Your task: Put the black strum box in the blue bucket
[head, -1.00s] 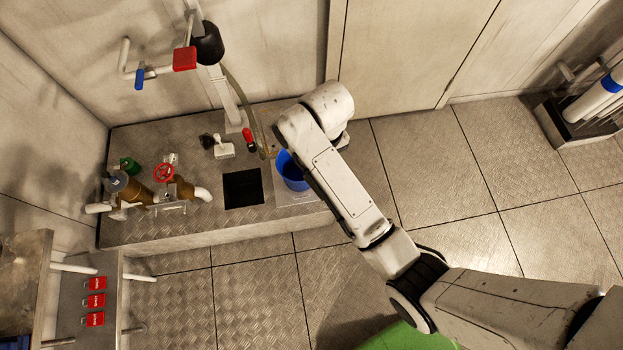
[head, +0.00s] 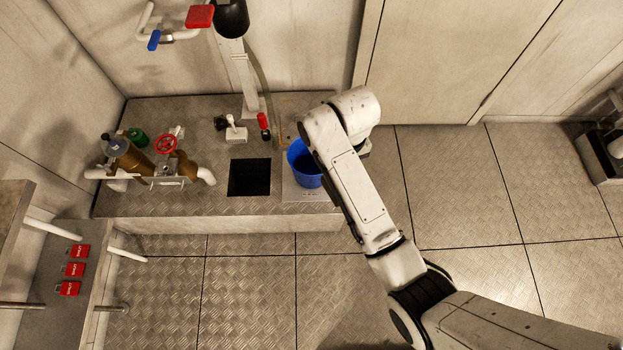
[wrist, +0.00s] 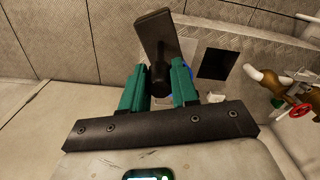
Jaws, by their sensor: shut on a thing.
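The black strum box (wrist: 155,32) is held between the green fingers of my gripper (wrist: 158,82) in the wrist view. Its wide flat part points away from the gripper. The blue bucket (head: 303,170) stands on a light plate at the right end of the metal platform in the head view, right of the square opening. My arm partly covers its right side. In the wrist view only a sliver of blue shows behind the right finger. In the head view my gripper and the strum box are hidden behind my arm. I cannot tell their height over the bucket.
The platform (head: 222,207) carries a dark square opening (head: 249,177), a white-handled fitting (head: 236,132), a red-topped item (head: 264,125) and brass piping with a red handwheel (head: 166,143). A post and hose rise behind. Open tiled floor (head: 450,200) lies to the right.

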